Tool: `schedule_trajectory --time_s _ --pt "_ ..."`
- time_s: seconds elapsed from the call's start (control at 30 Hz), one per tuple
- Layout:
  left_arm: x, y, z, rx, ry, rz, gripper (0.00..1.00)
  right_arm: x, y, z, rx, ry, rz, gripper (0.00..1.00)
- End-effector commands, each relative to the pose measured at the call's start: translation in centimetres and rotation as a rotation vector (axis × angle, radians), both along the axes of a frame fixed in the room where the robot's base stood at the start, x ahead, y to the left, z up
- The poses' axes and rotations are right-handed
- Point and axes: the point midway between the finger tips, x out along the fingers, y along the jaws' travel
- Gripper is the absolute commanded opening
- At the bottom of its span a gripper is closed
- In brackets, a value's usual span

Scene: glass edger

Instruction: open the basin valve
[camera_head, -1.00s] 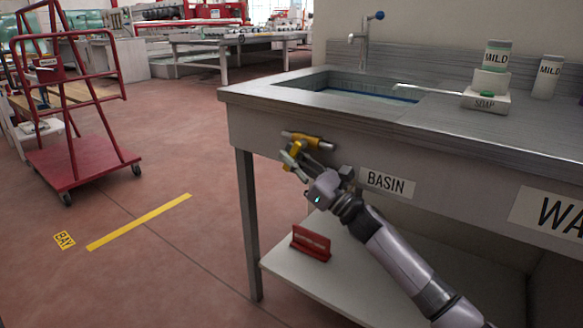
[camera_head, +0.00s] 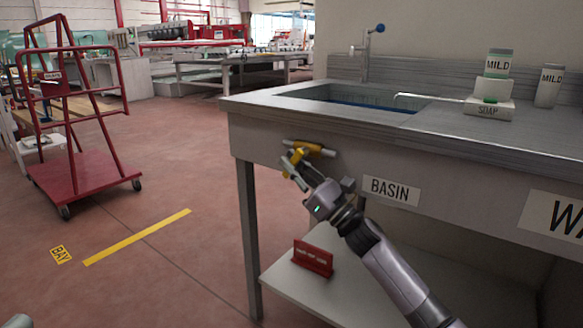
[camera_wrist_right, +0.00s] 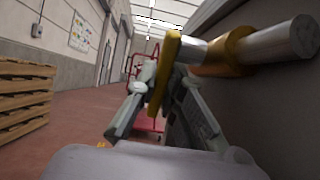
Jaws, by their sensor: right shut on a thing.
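The basin valve (camera_head: 312,148) is a brass-yellow fitting on the front face of the steel sink counter, left of the BASIN label (camera_head: 391,190). My right gripper (camera_head: 295,164) is at the valve, shut on its yellow lever. In the right wrist view the flat yellow lever (camera_wrist_right: 166,72) stands between the fingers, beside the brass valve body (camera_wrist_right: 222,52) and a silver pipe end (camera_wrist_right: 280,44). The basin (camera_head: 355,97) is set into the counter top and holds dark blue water.
A tap (camera_head: 368,45) stands behind the basin. A soap box (camera_head: 488,108) and MILD containers (camera_head: 548,88) stand on the counter. A red sign (camera_head: 313,258) sits on the lower shelf. A red trolley (camera_head: 90,170) stands left, with open floor between.

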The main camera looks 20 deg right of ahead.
Motion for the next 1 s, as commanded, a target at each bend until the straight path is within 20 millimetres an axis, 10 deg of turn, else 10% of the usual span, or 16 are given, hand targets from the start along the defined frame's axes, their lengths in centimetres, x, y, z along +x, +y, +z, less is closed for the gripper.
schedule_trajectory --time_s 0.23,0.4,1.0 --pt "0.0 0.0 0.0 0.000 0.000 0.000 0.40 0.0 0.0 -0.1 0.000 0.001 0.001 0.00" --pt "0.0 0.0 0.0 0.000 0.000 -0.001 0.40 0.0 0.0 -0.1 0.000 0.001 0.001 0.18" --pt "0.1 0.0 -0.1 0.001 0.005 0.000 0.40 -2.8 -2.2 -2.4 -0.001 0.004 -0.001 0.18"
